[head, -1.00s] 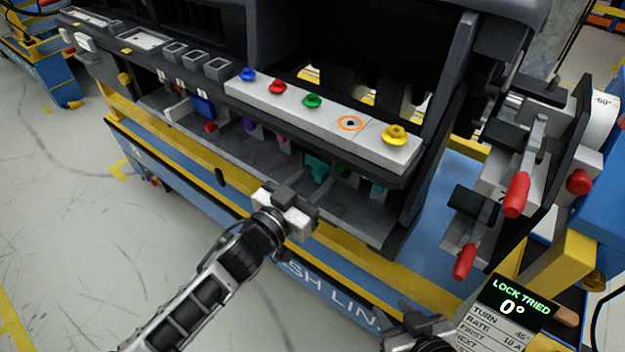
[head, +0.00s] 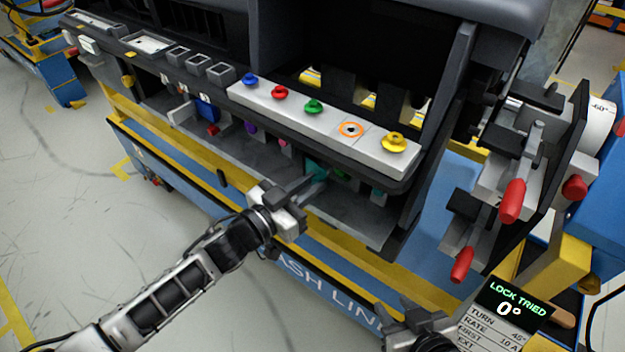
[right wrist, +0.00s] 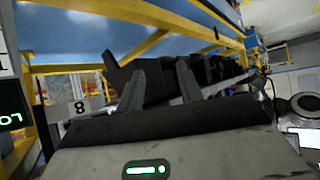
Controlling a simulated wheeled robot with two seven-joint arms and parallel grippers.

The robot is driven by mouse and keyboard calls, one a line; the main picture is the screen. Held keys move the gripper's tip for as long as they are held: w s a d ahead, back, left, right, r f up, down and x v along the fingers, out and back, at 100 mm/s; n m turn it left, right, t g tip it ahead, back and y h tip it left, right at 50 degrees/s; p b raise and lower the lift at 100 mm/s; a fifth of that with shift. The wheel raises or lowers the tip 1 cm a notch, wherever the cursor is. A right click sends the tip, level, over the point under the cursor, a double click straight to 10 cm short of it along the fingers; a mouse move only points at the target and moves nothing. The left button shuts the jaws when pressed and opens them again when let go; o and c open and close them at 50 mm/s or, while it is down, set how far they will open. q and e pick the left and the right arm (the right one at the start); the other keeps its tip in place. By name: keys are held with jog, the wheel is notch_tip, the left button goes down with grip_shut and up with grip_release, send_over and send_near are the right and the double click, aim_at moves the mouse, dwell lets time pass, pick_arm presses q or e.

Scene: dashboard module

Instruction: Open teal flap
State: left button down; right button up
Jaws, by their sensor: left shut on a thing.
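The teal flap (head: 316,170) sits in the recess under the button strip of the dashboard module in the head view, largely covered by my left gripper. My left gripper (head: 313,184) has its fingers at the teal flap and is shut on it. My right gripper shows at the bottom edge of the head view (head: 408,312), and its fingers are blurred there. In the right wrist view my right gripper's two fingers (right wrist: 164,88) stand apart with nothing between them.
A light strip (head: 300,122) carries blue, red, green and yellow knobs and an orange ring above the recess. Other coloured parts, such as a blue one (head: 206,110), sit in the recess to the left. Red-handled clamps (head: 512,200) stand at the right.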

pick_arm(q)
jog(key=a+m+g+h, duration=0.1)
jog(key=m+g, duration=0.1)
jog(key=a+m+g+h+b, duration=0.1)
jog(key=g+h, duration=0.1)
jog(key=g, duration=0.1)
jog(key=a+m+g+h+b, duration=0.1)
jog(key=m+g, duration=0.1)
jog(key=shift+w+a+f+m+g, duration=0.1)
jog(key=shift+w+m+g, duration=0.1)
jog(key=shift+m+g, duration=0.1)
pick_arm(e)
jog(key=shift+a+f, duration=0.1)
jog(key=shift+f, duration=0.5)
pick_arm(q)
jog(key=shift+h, duration=0.3)
pick_arm(e)
jog(key=shift+r, duration=0.1)
jog(key=shift+s, duration=0.1)
pick_arm(q)
jog(key=c, duration=1.4)
grip_release()
jog(key=shift+o, duration=0.2)
pick_arm(e)
jog(key=shift+a, duration=0.1)
